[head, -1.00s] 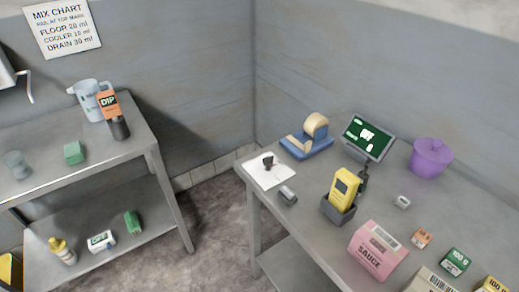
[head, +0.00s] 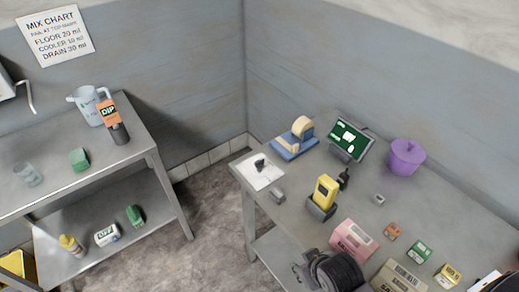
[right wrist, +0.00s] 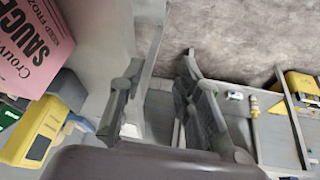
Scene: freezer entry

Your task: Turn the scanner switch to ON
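The yellow scanner (head: 325,190) stands tilted in its dark cradle (head: 320,209) on the right-hand table. It also shows at the left of the right wrist view (right wrist: 32,135). Its switch is too small to make out. My left gripper is not in view.
The pink sauce box (head: 354,239) stands close to my right gripper. A terminal screen (head: 350,139), a blue tape dispenser (head: 295,143), a purple pot (head: 406,157) and several small boxes share the table. Another shelf table (head: 60,145) stands left.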

